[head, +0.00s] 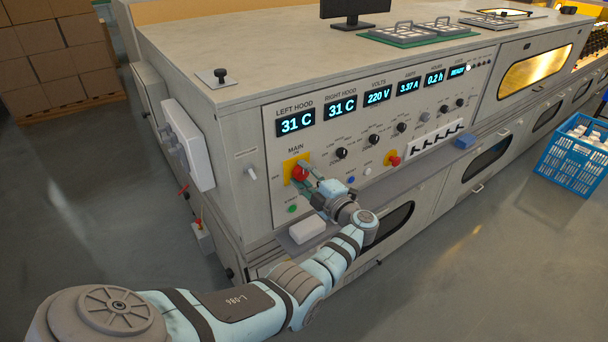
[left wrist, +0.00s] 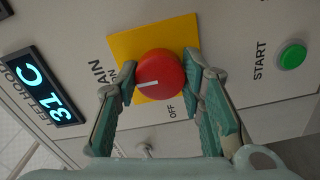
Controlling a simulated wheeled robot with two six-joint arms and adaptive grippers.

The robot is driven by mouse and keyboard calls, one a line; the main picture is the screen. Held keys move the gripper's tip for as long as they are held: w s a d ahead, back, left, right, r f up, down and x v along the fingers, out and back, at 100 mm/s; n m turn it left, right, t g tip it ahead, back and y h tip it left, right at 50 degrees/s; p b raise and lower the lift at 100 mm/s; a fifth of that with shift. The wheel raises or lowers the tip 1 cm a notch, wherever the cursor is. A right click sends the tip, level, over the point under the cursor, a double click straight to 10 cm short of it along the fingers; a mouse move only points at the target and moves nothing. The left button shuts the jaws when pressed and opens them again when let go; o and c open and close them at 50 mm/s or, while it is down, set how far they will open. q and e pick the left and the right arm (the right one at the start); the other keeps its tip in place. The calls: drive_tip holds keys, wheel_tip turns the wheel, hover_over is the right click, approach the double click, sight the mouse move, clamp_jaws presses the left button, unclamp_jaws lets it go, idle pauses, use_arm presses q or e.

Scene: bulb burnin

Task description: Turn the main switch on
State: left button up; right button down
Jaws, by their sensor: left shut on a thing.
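The main switch (head: 299,173) is a red round knob on a yellow plate at the left of the machine's front panel. In the left wrist view the fingertips (left wrist: 161,78) are closed against the knob's sides. My right gripper is not in view.
A green START button (left wrist: 292,55) is near the switch. Lit displays (head: 342,107) run above it, with black knobs (head: 341,153) below. A white block (head: 307,230) rests on the ledge under the panel. A blue crate (head: 570,163) stands on the floor at right.

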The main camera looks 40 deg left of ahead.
use_arm(q)
drive_tip(key=o, duration=1.1)
drive_tip(key=shift+o, duration=0.2)
drive_tip(key=v, duration=1.2)
